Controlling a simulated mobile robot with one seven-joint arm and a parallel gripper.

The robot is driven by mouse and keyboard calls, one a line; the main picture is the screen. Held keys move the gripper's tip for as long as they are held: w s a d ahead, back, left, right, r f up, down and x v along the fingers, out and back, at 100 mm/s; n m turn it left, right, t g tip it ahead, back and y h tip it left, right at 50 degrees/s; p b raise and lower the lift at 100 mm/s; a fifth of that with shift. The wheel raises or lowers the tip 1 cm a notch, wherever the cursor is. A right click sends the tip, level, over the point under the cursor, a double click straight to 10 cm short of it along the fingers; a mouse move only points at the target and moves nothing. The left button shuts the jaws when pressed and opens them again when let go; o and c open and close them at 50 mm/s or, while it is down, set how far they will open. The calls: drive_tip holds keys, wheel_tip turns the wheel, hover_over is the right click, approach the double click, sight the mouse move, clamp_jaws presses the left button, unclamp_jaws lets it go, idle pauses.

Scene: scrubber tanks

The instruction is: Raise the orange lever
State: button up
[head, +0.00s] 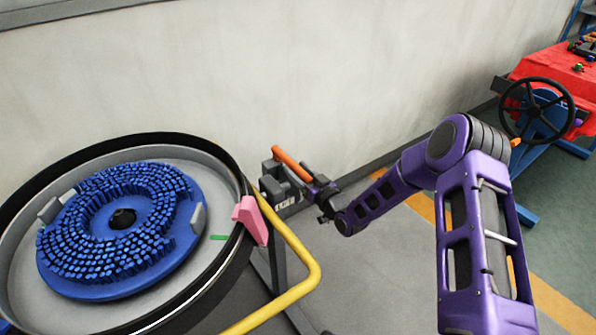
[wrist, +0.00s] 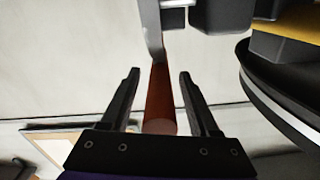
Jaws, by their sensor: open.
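The orange lever (head: 290,161) sticks out from a grey box (head: 281,186) beside the round tank, sloping down to the right toward my gripper. In the wrist view the lever (wrist: 160,98) looks dark red-brown, with its round end near the palm and a grey metal arm (wrist: 151,35) at its far end. My gripper (wrist: 160,75) is open, with one black finger on each side of the lever and a visible gap on both sides. In the head view my gripper (head: 314,186) is at the lever's right end, small and partly hidden.
The round tank (head: 220,160) holds a blue brush disc (head: 120,225) at left. A pink piece (head: 252,219) sits on its rim, and a yellow rail (head: 300,258) curves beside it. The wall (head: 300,70) stands behind. A black handwheel (head: 536,112) is at far right.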

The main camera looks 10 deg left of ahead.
clamp_jaws()
idle(1.4)
